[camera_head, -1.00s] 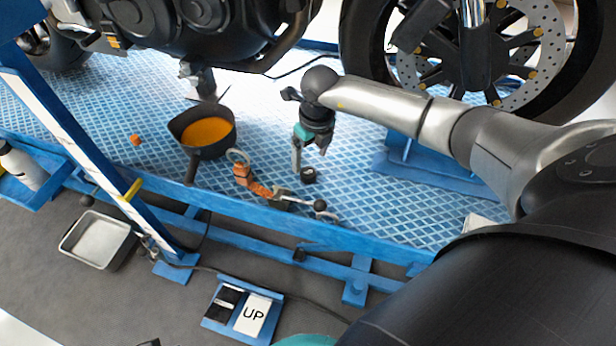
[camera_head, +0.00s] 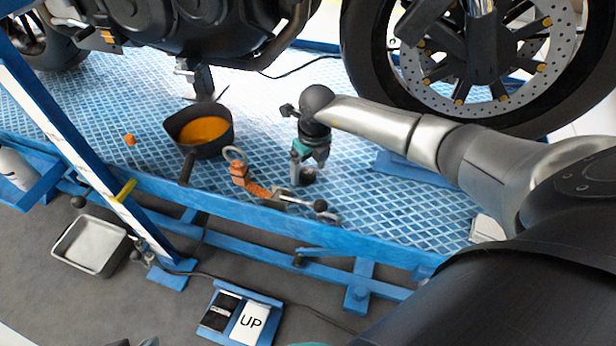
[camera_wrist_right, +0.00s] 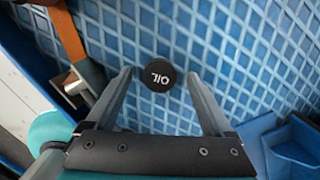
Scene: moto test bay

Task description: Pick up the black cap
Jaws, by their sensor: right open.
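The black cap (camera_head: 309,178) stands on the blue lift platform, just under my right gripper (camera_head: 308,170). In the right wrist view the round cap (camera_wrist_right: 158,74) shows its top, marked OIL. My right gripper (camera_wrist_right: 159,82) is open, with one finger on each side of the cap and a gap on both sides. Whether the fingertips are down at the cap's height is hard to tell. A small part of what looks like my left gripper (camera_head: 140,343) shows at the bottom edge of the head view; its jaws cannot be made out.
An orange strap (camera_head: 250,183) with metal fittings lies left of the cap. A black pan of orange liquid (camera_head: 205,130) stands further left, by a small orange block (camera_head: 129,139). The motorcycle's front wheel (camera_head: 480,70) is behind my right arm. The platform's blue edge (camera_head: 250,212) is in front.

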